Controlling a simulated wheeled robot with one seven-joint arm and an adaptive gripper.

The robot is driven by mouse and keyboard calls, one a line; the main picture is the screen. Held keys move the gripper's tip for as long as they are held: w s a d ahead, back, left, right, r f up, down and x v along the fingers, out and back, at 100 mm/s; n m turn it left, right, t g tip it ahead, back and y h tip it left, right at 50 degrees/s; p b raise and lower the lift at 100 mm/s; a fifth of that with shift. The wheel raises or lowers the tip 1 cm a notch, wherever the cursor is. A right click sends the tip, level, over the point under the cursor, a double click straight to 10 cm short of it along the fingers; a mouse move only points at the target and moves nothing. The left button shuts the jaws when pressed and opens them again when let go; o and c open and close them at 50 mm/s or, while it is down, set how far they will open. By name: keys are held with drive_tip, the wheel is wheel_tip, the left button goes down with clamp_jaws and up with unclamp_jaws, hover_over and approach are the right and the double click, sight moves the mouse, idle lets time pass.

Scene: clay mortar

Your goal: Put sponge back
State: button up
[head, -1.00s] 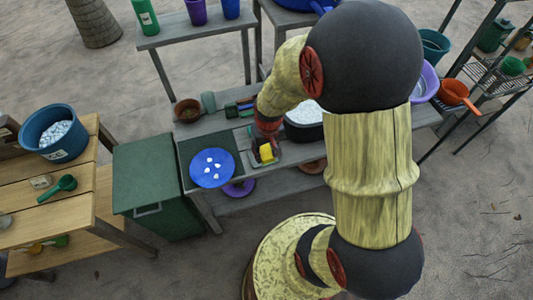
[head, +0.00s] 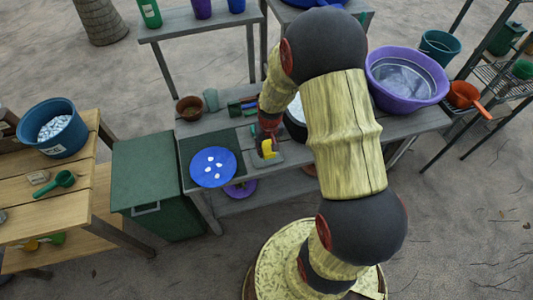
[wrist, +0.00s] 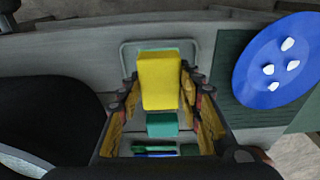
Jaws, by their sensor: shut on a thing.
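The yellow sponge (wrist: 158,82), with a thin green edge at its far end, sits between the two fingers of my gripper (wrist: 160,92) in the wrist view. My gripper is shut on it. In the head view the sponge (head: 268,148) shows just below my gripper (head: 268,137), over the front part of the grey counter (head: 215,125). A shallow grey tray (wrist: 126,50) lies beneath and beyond the sponge in the wrist view. I cannot tell whether the sponge touches the tray.
A blue plate (head: 213,168) with white pieces lies left of the sponge on a dark green mat (head: 190,147). A teal block (wrist: 162,124) and blue and green items (wrist: 155,151) lie behind. A dark basin (wrist: 45,125) stands beside my gripper; a purple basin (head: 405,80) is farther right.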

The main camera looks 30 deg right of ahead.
sight(266, 151)
drive_tip(key=shift+w+d+f, duration=0.2)
drive_tip(key=shift+w+f, duration=0.45)
drive_tip(key=shift+f, duration=0.2)
drive_tip(key=shift+w+f+b, duration=0.15)
drive_tip(key=shift+f+b, duration=0.7)
drive_tip(key=shift+f, duration=0.75)
drive_tip(key=shift+f, duration=0.2)
drive_tip(key=o, duration=1.1)
drive_tip(key=shift+r, duration=0.15)
